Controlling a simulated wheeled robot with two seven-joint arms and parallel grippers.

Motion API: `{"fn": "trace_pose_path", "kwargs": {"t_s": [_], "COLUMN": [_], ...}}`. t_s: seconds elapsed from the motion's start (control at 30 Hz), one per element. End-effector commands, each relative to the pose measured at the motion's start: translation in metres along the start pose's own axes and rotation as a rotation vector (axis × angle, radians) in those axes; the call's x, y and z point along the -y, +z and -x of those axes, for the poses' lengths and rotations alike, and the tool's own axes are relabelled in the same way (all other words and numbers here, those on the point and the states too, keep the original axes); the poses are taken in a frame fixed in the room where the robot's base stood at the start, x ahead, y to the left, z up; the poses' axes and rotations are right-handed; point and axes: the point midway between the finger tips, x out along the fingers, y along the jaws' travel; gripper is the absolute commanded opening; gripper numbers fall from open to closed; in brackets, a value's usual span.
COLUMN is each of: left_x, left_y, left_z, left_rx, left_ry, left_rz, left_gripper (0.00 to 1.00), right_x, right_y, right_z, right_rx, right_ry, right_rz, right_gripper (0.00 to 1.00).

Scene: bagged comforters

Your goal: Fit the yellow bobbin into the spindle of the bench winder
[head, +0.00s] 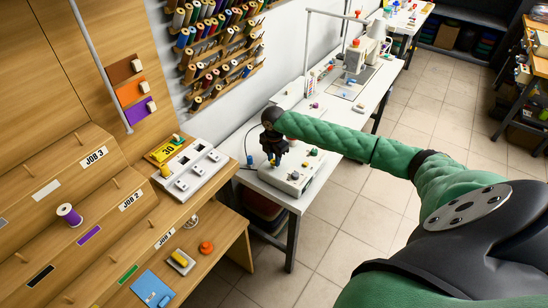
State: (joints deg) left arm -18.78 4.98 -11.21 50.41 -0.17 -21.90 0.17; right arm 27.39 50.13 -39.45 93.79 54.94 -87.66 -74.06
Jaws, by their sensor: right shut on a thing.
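The bench winder seems to be the white box (297,180) with small coloured knobs on the near end of the white table. My right gripper (273,161) points down over its far left part. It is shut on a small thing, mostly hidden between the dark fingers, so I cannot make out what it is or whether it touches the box. The spindle cannot be picked out. A small yellow piece (165,171) stands at the left end of a white multi-station unit; I cannot tell if it is a bobbin. My left gripper is not in view.
A purple spool (69,214) is on the stepped shelf. A sewing machine (358,57) stands farther along the white table (330,121). Thread racks (215,45) hang on the wall.

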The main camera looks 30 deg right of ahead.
Motion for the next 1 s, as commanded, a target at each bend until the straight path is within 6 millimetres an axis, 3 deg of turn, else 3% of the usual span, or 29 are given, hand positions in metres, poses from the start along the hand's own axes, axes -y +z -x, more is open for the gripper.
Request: {"fn": "trace_pose_path", "kwargs": {"t_s": [0.3,0.33,0.43,0.77,0.93,1.0], "left_x": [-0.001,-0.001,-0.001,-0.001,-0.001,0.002], "left_y": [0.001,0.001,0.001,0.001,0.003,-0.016], "left_z": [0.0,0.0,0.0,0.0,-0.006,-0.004], "left_rx": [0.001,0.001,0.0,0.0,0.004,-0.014], "left_ry": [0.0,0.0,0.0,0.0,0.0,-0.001], "left_rz": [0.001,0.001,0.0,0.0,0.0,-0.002], "left_gripper": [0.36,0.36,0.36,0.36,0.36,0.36], "right_x": [0.0,0.0,0.0,0.0,0.0,-0.001], "right_y": [0.0,0.0,0.0,0.0,0.0,0.001], "right_z": [-0.005,-0.005,-0.005,-0.003,0.011,0.022], "right_rx": [0.0,0.0,0.0,0.0,0.002,0.002], "right_ry": [0.0,0.0,0.0,0.0,0.001,0.002], "right_rz": [0.0,0.0,0.0,0.0,0.0,0.0], "right_gripper": [0.04,0.29,0.47,0.47,0.47,0.47]}}
